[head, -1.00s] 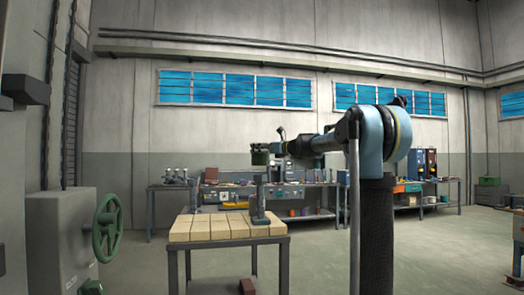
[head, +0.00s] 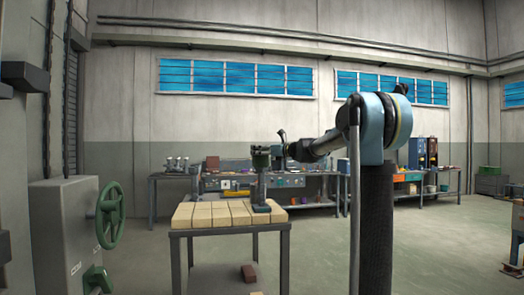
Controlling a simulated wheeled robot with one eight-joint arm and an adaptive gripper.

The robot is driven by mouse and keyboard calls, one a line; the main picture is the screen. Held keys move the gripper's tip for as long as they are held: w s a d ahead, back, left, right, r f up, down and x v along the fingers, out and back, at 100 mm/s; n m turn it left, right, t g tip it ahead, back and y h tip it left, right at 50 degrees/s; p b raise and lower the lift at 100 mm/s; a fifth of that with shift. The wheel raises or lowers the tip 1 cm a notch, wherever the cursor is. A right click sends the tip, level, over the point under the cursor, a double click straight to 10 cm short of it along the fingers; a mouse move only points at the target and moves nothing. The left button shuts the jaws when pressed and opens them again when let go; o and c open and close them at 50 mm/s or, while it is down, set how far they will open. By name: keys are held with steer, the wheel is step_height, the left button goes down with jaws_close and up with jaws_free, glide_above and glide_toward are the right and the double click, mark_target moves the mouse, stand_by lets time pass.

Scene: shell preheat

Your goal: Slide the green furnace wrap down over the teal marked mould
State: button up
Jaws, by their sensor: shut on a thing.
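The green furnace wrap (head: 260,157) is small and dark green in the head view, above the brick-topped table. My gripper (head: 275,153) is shut on it from the right side. A slim grey mould (head: 261,190) stands upright on a wider dark foot on the table. The wrap is directly over the mould, and its lower edge meets the mould's top in the picture. I cannot tell whether it is around the top or only in front of or above it. The teal mark cannot be made out at this size.
The table (head: 230,233) has a pale brick top, mostly bare left of the mould. A grey cabinet with a green handwheel (head: 109,215) stands at the left. Workbenches with tools line the back wall. A dark red brick (head: 249,272) lies on the table's lower shelf.

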mark_target(262, 188)
steer(key=shift+f, duration=9.45)
steer(key=shift+s, duration=0.1)
steer(key=o, duration=1.1)
steer(key=shift+o, duration=0.2)
steer(key=shift+d, duration=0.1)
steer(key=v, duration=1.2)
